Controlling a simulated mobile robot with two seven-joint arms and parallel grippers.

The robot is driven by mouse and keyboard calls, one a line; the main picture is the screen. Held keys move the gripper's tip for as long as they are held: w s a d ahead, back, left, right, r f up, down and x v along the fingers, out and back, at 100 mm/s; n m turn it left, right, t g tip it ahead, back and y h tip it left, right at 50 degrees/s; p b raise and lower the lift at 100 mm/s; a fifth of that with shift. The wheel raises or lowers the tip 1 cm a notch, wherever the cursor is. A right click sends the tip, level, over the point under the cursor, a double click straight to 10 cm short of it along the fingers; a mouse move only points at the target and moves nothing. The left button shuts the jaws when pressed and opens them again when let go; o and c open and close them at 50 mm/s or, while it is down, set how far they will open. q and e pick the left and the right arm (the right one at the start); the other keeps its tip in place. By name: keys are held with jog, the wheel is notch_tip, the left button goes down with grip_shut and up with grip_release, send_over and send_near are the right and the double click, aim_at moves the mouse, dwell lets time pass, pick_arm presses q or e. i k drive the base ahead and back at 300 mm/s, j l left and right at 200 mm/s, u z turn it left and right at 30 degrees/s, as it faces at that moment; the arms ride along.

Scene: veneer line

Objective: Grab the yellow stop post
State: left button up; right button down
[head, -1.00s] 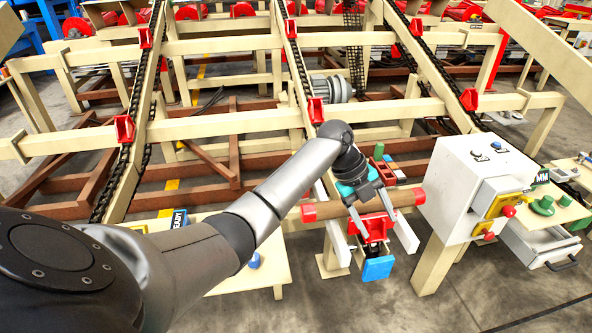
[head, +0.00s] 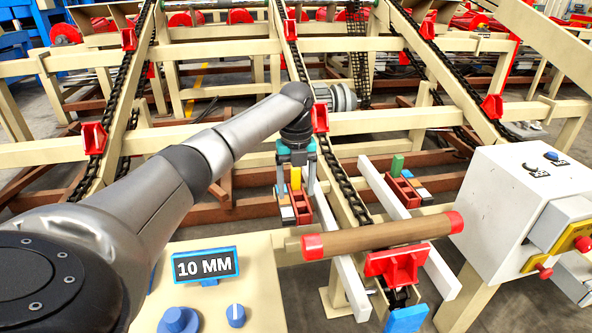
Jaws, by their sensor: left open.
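The yellow stop post (head: 295,178) is a small upright block in the middle of the head view, standing at a red bracket (head: 300,206) beside the chain rail. My left gripper (head: 296,180) points down over it, open, with teal finger bases. One finger shows on each side of the post, with a gap to it. The post's top is near the gripper's palm; I cannot tell whether they touch. A green post (head: 397,165) stands at a similar red bracket (head: 404,192) to the right. My right gripper is not in view.
A brown roller with red ends (head: 385,235) lies across white rails in front. A control panel with a "10 MM" sign (head: 206,265) and blue knobs stands front left. A white box (head: 510,205) stands at right. Chain rails (head: 335,180) run behind.

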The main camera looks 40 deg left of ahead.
aim_at(295, 171)
jog(key=i+j, duration=0.65)
jog(key=j, duration=0.15)
